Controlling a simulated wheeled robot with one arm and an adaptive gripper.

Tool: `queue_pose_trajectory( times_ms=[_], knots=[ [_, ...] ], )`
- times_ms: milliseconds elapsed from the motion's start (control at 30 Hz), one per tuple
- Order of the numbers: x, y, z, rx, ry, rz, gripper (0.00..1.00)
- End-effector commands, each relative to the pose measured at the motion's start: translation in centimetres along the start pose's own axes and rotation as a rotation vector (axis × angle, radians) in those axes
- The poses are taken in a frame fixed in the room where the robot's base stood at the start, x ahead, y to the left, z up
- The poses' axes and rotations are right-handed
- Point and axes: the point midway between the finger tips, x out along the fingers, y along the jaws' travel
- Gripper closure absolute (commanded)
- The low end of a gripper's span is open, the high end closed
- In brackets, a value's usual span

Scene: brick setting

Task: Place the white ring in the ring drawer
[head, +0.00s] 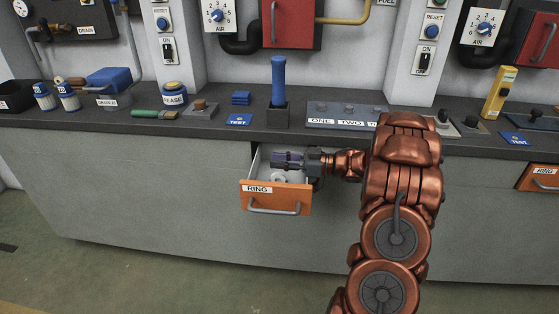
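The ring drawer (276,198) is pulled open from the counter front, with an orange face, a grey handle and a RING label. A small white ring (278,177) shows inside the drawer's opening, just below my gripper. I cannot tell whether it rests on the drawer floor or touches the fingers. My gripper (287,160) points left over the open drawer, its dark fingers partly covering the inside. Its finger gap does not show clearly.
A second orange RING drawer (541,179) at the right edge looks shut. The dark countertop (222,122) above holds a blue-handled tool (279,82) in a black holder, a ONE/TWO panel (340,123), and a grease pot (173,94). The floor (180,270) in front is clear.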

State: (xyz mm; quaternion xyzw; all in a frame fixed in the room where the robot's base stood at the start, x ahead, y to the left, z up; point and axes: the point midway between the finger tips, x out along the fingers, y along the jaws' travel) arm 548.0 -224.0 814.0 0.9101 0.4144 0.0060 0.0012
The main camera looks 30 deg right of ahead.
Motion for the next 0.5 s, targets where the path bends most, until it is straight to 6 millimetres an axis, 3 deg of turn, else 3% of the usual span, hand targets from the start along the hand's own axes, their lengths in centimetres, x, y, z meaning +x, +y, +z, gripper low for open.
queue_pose_trajectory(
  times_ms=[33,100,367,500],
  knots=[
    [0.04,-0.39,1.83,0.016,-0.02,-0.006,0.68],
    [0.05,-0.39,1.94,0.017,-0.021,-0.005,0.64],
    [0.08,-0.24,2.27,0.02,-0.025,-0.003,0.64],
    [0.15,-0.1,1.51,0.019,-0.027,-0.001,0.64]
  ],
)
